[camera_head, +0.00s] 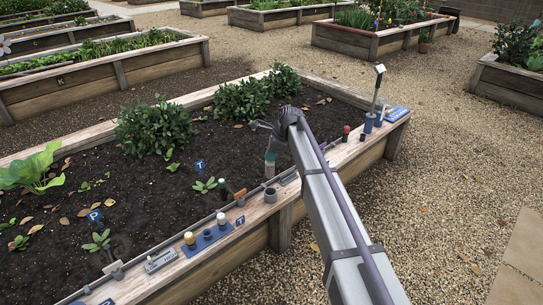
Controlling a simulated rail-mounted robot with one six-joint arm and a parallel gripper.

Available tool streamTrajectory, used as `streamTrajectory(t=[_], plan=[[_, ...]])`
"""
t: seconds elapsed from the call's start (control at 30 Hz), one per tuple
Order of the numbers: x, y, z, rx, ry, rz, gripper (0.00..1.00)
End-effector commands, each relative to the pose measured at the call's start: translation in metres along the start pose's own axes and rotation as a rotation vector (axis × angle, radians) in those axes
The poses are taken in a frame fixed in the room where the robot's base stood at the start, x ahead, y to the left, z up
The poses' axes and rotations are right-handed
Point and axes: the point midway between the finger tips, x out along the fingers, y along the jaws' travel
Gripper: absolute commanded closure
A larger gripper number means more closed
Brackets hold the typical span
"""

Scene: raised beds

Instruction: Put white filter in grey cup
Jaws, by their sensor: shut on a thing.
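My gripper (269,151) hangs at the end of my arm, over the near edge of the soil. It is small and partly hidden by the wrist, and appears shut on a small green-and-white piece (270,160); I cannot tell if this is the white filter. A grey cup (270,195) stands upright on the bed's near wooden rim, below the piece in the picture and apart from it. A white-topped piece (221,217) stands at the right end of a blue holder (207,238) on the same rim.
A yellow-topped piece (189,239) stands in the holder's left end. A grey block (160,261) lies further left on the rim. An orange-brown item (239,194) lies near the cup. Bushy plants (155,128) grow behind; gravel lies to the right.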

Motion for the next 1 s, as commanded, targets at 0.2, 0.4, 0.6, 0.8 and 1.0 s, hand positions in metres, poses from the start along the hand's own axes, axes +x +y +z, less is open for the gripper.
streamTrajectory(t=[0.2,0.4,0.6,0.8,1.0], plan=[[0.002,0.000,-0.001,-0.002,0.000,0.001,1.00],[0.016,0.000,-0.007,-0.002,0.000,0.001,1.00],[0.039,0.000,-0.016,-0.002,0.000,0.001,1.00],[0.054,0.000,-0.022,-0.002,0.000,0.001,1.00],[0.054,0.000,-0.022,-0.002,0.000,0.001,1.00]])
